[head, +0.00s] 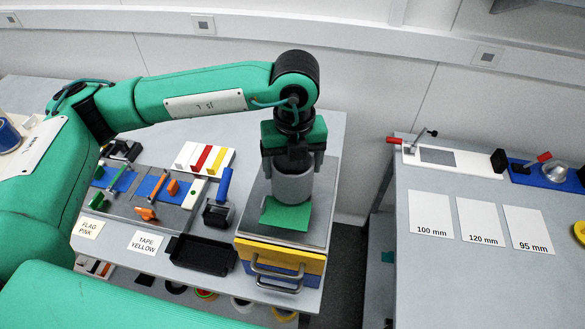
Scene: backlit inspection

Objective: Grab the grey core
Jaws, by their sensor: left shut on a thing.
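The grey core (293,184) is a short, wide grey cylinder near the middle of the head view. My left gripper (292,165) points down from above and is shut on the core's upper part. The core is upright over the grey top of a drawer unit (245,223), behind a green sheet (285,214). I cannot tell whether its bottom touches that top. The gripper's fingers partly hide its upper rim. My right gripper is not in view.
Left of the unit are a black tray (204,252), a tape dispenser (217,215) and hand tools on mats. Across a floor gap, the right table holds cards marked 100 mm (431,215), 120 mm (480,220) and 95 mm (528,228). That table's front is clear.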

